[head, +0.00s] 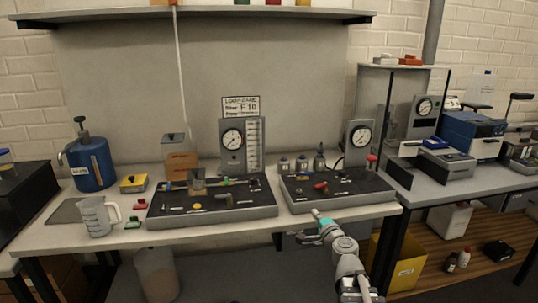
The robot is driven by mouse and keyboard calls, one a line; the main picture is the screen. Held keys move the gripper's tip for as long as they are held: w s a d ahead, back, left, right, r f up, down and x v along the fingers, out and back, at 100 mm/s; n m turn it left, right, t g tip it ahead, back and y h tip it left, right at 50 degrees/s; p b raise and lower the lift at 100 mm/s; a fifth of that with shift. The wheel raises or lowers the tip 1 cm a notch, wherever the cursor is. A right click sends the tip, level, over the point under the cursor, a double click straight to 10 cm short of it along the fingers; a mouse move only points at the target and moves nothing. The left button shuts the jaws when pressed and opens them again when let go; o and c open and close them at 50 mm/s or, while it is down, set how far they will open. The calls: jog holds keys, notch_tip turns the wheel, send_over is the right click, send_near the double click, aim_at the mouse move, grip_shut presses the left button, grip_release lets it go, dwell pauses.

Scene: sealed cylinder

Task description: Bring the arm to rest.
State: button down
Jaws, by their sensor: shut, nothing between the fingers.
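My arm rises from the lower right of the head view. My gripper (317,213) is at its end, shut and empty. It shows small against the front edge of the right black-topped panel (345,203), near the front edge of the bench. I cannot tell whether it touches the panel or hangs in front of it. The left black-topped panel (160,210) lies to the left of my gripper, apart from it.
A dial gauge (232,139) and another gauge (361,136) stand behind the panels. A measuring jug (96,217) and a blue pump vessel (90,163) stand at the left. A yellow bin (405,273) is under the bench, right of my arm.

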jog(key=s+a+f+n+g+y, duration=0.3)
jog(key=s+a+f+n+g, duration=0.4)
jog(key=a+f+n+g, duration=0.3)
jog(key=s+d+f+n+g+h, duration=0.2)
jog(key=s+f+n+g+h, duration=0.15)
jog(key=s+f, duration=0.3)
jog(key=s+d+n+g+h, duration=0.1)
jog(key=s+d+g+h, duration=0.25)
jog(key=s+d, duration=0.2)
notch_tip(320, 180, up, 13)
jog(key=p, duration=1.4)
jog(key=shift+s+a, duration=0.3)
jog(key=shift+a, duration=0.05)
jog(key=shift+f, duration=0.15)
